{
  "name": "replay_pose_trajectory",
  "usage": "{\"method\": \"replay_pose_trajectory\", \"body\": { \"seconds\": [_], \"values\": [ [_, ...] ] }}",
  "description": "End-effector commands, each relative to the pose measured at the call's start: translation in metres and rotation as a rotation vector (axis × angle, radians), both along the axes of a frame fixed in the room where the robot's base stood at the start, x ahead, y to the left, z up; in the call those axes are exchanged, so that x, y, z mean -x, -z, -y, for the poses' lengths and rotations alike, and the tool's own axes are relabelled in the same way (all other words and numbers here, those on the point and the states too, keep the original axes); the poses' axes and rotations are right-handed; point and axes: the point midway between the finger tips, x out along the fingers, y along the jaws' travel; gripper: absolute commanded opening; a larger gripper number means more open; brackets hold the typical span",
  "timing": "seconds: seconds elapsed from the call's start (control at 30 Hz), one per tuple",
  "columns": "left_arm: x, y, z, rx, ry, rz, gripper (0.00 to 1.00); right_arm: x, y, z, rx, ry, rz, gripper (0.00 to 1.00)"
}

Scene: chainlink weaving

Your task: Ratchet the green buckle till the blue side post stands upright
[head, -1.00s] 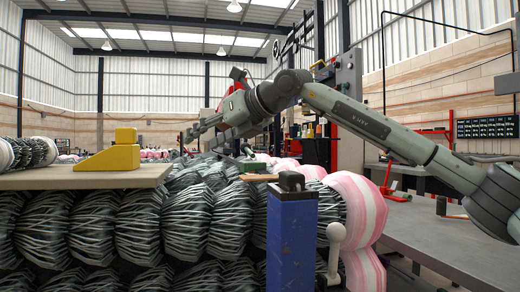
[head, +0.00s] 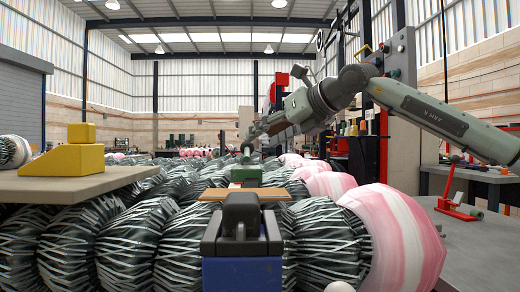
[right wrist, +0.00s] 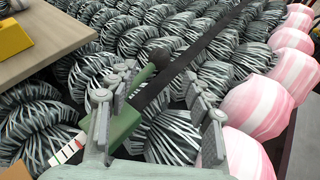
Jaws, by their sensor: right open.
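The blue side post (head: 243,275) stands at the bottom centre of the head view, with a black cap (head: 240,217). Only its upper part shows, so its tilt cannot be told. Behind it, the green buckle (head: 246,173) sits above a wooden slat. In the right wrist view the green buckle (right wrist: 125,122) lies between my fingers, with a dark strap (right wrist: 195,50) running away to the upper right. My right gripper (head: 248,140) is open above the buckle; its spread fingers (right wrist: 160,95) also show in the wrist view. Contact cannot be told. My left gripper is out of view.
Rows of wire-wrapped mesh rolls (head: 170,238) fill the space around the post. Pink and white rolls (head: 395,235) stand at right. A board (head: 50,187) with a yellow block (head: 75,160) is at left. A grey bench (head: 480,240) lies at right.

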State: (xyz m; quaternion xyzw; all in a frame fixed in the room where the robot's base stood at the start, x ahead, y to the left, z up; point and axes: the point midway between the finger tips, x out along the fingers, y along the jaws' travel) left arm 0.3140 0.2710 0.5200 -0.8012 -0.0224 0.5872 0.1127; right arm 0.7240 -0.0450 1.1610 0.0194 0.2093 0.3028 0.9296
Motion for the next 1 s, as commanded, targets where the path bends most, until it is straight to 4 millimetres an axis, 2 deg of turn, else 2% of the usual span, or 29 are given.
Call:
{"method": "replay_pose_trajectory", "body": {
  "seconds": [0.17,0.3,0.5,0.9,1.0],
  "values": [
    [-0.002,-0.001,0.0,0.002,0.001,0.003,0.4,-0.013,0.006,-0.012,0.001,-0.002,-0.003,0.51],
    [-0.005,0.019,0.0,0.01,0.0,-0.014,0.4,-0.03,0.015,-0.024,0.001,-0.001,-0.003,0.51],
    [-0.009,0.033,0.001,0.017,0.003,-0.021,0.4,-0.049,0.025,-0.04,0.0,-0.002,-0.002,0.51],
    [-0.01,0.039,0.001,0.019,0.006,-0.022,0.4,-0.056,0.03,-0.044,0.0,-0.001,-0.001,0.51],
    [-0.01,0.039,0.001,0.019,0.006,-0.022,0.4,-0.056,0.03,-0.044,0.0,-0.001,-0.001,0.38]
  ]
}}
